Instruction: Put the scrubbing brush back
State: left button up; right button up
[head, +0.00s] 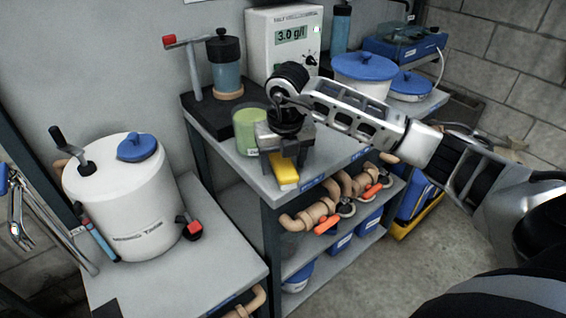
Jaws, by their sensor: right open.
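A yellow block-shaped thing, which looks like the scrubbing brush (285,172), lies at the front corner of the grey bench top (346,158). My right gripper (282,165) comes in from the right and points down over it. Its jaws are open, with the yellow thing showing between and just below the fingers. I cannot tell whether the fingers touch it. The gripper body hides its far end, and any bristles are not visible. My left gripper is not in view.
A green cylinder (249,131) stands close to the left of my right gripper. Behind are a grey meter (284,40) and a white tub with a blue lid (364,75). A white tank (127,200) stands on the lower left bench. Pipes with orange handles (318,215) run below the bench top.

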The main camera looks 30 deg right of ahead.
aim_at(285, 167)
notch_tip(285, 167, up, 11)
jog(key=s, duration=0.2)
jog(key=s+a+f+n+g+y+b, duration=0.1)
jog(key=s+a+f+n+y, duration=0.2)
jog(key=a, duration=0.6)
jog(key=s+a+f+n+g+y, duration=0.1)
jog(key=a+f+y, duration=0.35)
jog(key=a, duration=0.35)
jog(key=s+a+r+m+t+y, duration=0.35)
jog(key=a+r+m+y, duration=0.3)
jog(key=a+y, duration=0.5)
jog(key=w+d+f+m+t+h, duration=0.3)
jog(key=d+f+m+t+h, duration=0.35)
jog(key=m+t, duration=0.85)
jog(key=s+d+f+m+g+h, duration=0.3)
jog(key=s+f+m, duration=0.3)
jog(key=f, duration=0.4)
jog(key=s+d+f+m+g+h, duration=0.3)
jog(key=s+f+m+g+h, duration=0.2)
jog(key=f, duration=0.6)
jog(key=shift+s+d+f+m+h, duration=0.15)
jog(key=shift+s+d+m+h, duration=0.25)
jog(key=shift+s+m, duration=0.25)
jog(key=shift+w, duration=0.1)
